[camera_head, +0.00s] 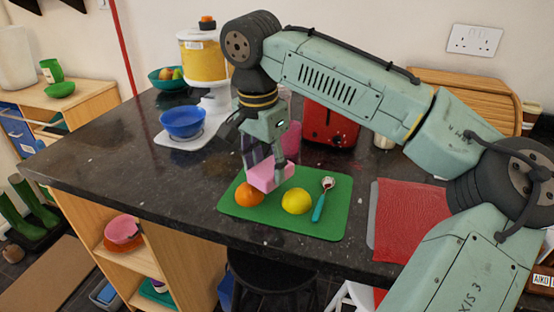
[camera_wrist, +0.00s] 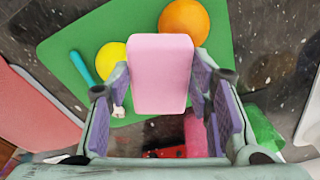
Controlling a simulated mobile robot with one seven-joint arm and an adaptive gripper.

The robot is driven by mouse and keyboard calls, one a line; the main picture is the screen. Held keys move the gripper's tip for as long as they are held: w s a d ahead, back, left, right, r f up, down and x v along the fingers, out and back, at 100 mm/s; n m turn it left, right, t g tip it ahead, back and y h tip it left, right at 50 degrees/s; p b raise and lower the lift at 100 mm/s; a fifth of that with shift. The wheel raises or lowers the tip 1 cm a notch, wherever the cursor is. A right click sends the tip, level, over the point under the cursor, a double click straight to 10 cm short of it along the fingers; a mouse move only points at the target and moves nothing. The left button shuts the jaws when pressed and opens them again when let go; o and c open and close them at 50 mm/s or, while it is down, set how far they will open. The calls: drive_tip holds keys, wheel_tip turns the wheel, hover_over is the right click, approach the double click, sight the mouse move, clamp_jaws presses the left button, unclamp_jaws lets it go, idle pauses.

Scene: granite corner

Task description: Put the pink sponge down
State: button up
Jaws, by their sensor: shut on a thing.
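The pink sponge (camera_head: 269,175) is held in my gripper (camera_head: 264,165), above the back left part of the green cutting mat. In the wrist view the sponge (camera_wrist: 161,75) is a pink block between the two purple-padded fingers of my gripper (camera_wrist: 162,95). The fingers are shut on its sides. In the head view, part of the sponge is hidden by the fingers. Whether its underside touches the mat cannot be told.
The green mat (camera_head: 334,222) bears an orange (camera_head: 248,195), a yellow lemon-like fruit (camera_head: 296,201) and a teal-handled scoop (camera_head: 320,205). Behind stand a red toaster (camera_head: 332,124) and a pink cup (camera_head: 291,140). A red mat (camera_head: 408,215) lies right. Left countertop (camera_head: 130,180) is clear.

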drive_tip(key=w, duration=0.1)
drive_tip(key=w+d, duration=0.1)
drive_tip(key=w+p, duration=0.1)
drive_tip(key=w, duration=0.1)
drive_tip(key=shift+d+f, duration=0.1)
drive_tip(key=shift+d, duration=0.2)
drive_tip(key=f, duration=0.1)
drive_tip(key=f+p, duration=0.1)
drive_tip(key=f, duration=0.1)
drive_tip(key=shift+w+d, duration=0.2)
drive_tip(key=shift+w, duration=0.1)
drive_tip(key=shift+f, duration=0.4)
drive_tip(key=shift+f, duration=0.15)
drive_tip(key=o, duration=1.6)
drive_tip(key=shift+c, duration=0.2)
